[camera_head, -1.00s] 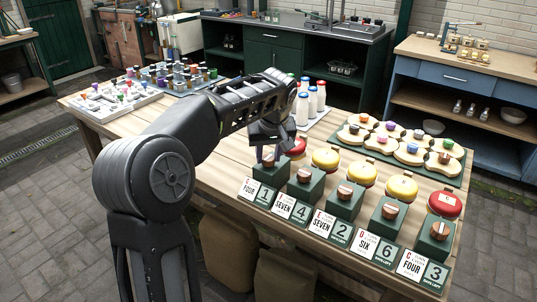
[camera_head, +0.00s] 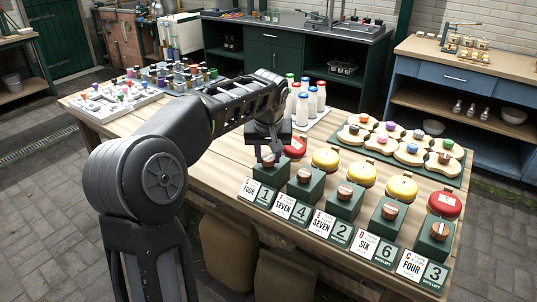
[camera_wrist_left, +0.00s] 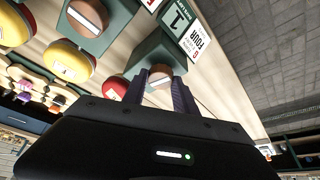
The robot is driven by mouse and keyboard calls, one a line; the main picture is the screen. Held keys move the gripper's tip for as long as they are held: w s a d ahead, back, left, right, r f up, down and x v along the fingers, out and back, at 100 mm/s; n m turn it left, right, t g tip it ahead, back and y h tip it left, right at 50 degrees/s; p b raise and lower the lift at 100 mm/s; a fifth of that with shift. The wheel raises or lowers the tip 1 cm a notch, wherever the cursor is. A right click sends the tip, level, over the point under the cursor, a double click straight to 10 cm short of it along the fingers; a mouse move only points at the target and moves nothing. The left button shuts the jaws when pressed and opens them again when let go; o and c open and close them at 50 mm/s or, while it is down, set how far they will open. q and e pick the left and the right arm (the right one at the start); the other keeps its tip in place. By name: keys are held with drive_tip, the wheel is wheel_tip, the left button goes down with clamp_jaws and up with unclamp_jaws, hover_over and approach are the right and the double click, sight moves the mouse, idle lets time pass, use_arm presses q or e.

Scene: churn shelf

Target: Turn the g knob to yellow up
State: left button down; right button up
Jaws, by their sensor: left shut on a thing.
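My left gripper (camera_head: 268,158) reaches down to the leftmost green block (camera_head: 268,176), whose card (camera_head: 250,189) reads G FOUR, with a 1 beside it. In the left wrist view its two dark fingers (camera_wrist_left: 160,80) stand on either side of the round brown g knob (camera_wrist_left: 160,71) and are shut on it. The fingers hide part of the knob, so I cannot tell which way its mark points. Behind the block is a red disc (camera_head: 297,148), which also shows in the left wrist view (camera_wrist_left: 115,88). My right gripper is not in view.
Several similar green blocks with brown knobs (camera_head: 345,191) run to the right along the table edge, with yellow discs (camera_head: 326,158) and a red disc (camera_head: 444,204) behind. White bottles (camera_head: 302,108) and a board of cream pieces (camera_head: 410,152) stand farther back.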

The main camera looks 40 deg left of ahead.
use_arm(q)
drive_tip(key=m+h+p, duration=0.1)
drive_tip(key=m, duration=0.2)
drive_tip(key=shift+s+a+r, duration=0.1)
drive_tip(key=shift+a+r, duration=0.05)
drive_tip(key=m+h+p, duration=0.1)
drive_tip(key=m, duration=0.1)
drive_tip(key=m+h, duration=0.1)
drive_tip(key=m, duration=0.2)
drive_tip(key=shift+a+t+p, duration=0.1)
drive_tip(key=shift+t+p, duration=0.25)
drive_tip(key=shift+t, duration=0.05)
drive_tip(key=m+h+p, duration=0.1)
drive_tip(key=m, duration=0.2)
drive_tip(key=shift+a+m+h, duration=0.1)
drive_tip(key=shift+m+h, duration=0.2)
drive_tip(key=m+g+h+p, duration=0.1)
drive_tip(key=m+p, duration=0.1)
drive_tip(key=m, duration=0.2)
drive_tip(key=shift+m, duration=0.3)
drive_tip(key=c, duration=1)
unclamp_jaws()
drive_tip(key=shift+a, duration=0.1)
